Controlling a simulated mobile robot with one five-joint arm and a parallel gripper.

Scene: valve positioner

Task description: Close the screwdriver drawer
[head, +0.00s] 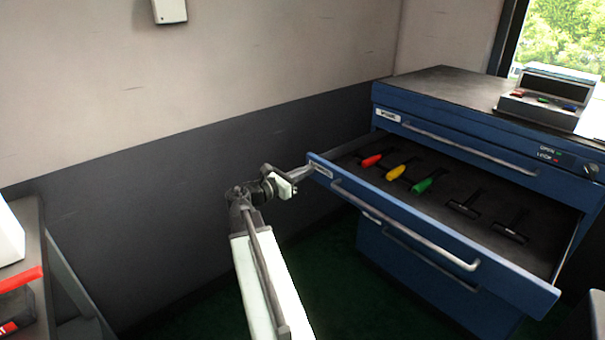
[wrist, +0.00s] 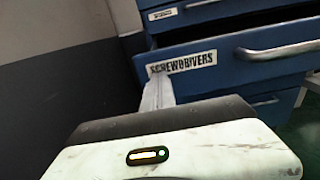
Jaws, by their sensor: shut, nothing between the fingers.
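The screwdriver drawer (head: 430,235) is pulled well out of a blue cabinet, and its front carries a long pale handle (head: 400,222). Inside lie a red screwdriver (head: 371,160), a yellow screwdriver (head: 395,172) and a green screwdriver (head: 428,181), beside two dark empty holders. In the wrist view the drawer front bears a label reading SCREWDRIVERS (wrist: 182,64). My gripper (head: 307,171) is shut and empty. Its tip is at the left end of the drawer front, by the label (wrist: 160,82); whether it touches cannot be told. The handle is to the right of it.
The blue cabinet (head: 440,105) has a shut drawer above and another below the open one. A device with coloured buttons (head: 545,98) stands on its top. A shelf (head: 30,215) is at the far left. Green floor (head: 335,275) shows between my arm and the cabinet.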

